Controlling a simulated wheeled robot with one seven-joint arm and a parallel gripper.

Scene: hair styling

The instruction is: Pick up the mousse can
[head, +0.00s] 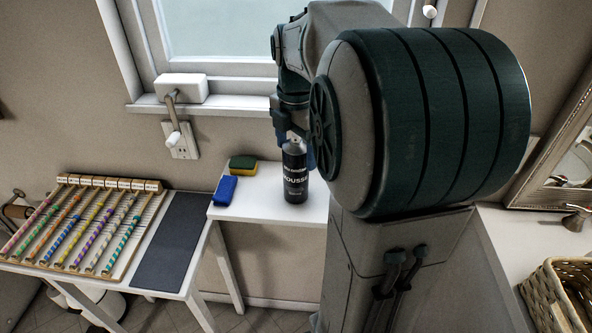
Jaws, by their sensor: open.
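The mousse can (295,176) is a dark cylinder with white lettering. It stands upright on a small white table (262,208) below the window in the head view. My gripper (293,138) is at the top of the can, pointing down, with its fingers around or just in front of the can's upper end. The jaws are open. My arm hides most of the gripper, and I cannot tell whether a finger touches the can.
A blue block (225,190) and a yellow-green sponge (243,163) lie left of the can. A rack of striped rods (85,225) and a dark mat (170,240) are on the left table. A wicker basket (548,290) stands at the right.

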